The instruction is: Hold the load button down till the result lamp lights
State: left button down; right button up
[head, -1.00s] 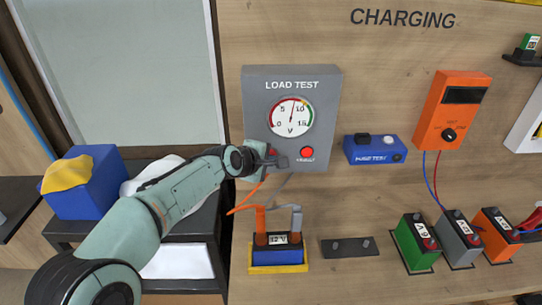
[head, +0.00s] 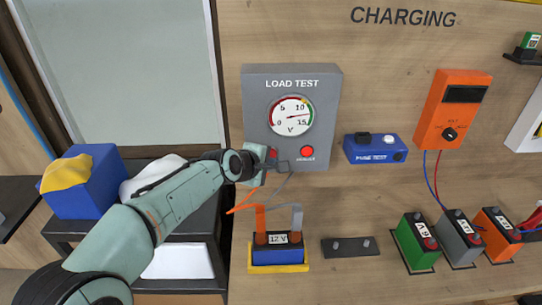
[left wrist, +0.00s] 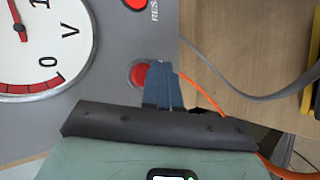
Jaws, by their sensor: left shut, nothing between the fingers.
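The grey load test box (head: 255,100) hangs on the wall, with a round gauge (head: 290,127) whose needle points right, towards the high end. The red load button (head: 272,151) is at its lower left, partly hidden by my left gripper. The red result lamp (head: 307,152) is at lower right; I cannot tell whether it is lit. My left gripper (head: 281,166) is shut and empty at the button. In the left wrist view its fingertips (left wrist: 163,72) overlap one edge of the button (left wrist: 139,76); contact is unclear. My right gripper is not in view.
A 12 V battery (head: 278,256) in a yellow tray sits below, with orange and grey leads running up near my gripper. A blue fuse tester (head: 376,149) and an orange meter (head: 452,110) are to the right. Several batteries stand at lower right.

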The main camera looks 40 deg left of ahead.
pick_arm(q)
jog(key=shift+s+d+b, duration=0.75)
jog(key=shift+s+d, duration=0.85)
jog(key=shift+s, duration=0.3)
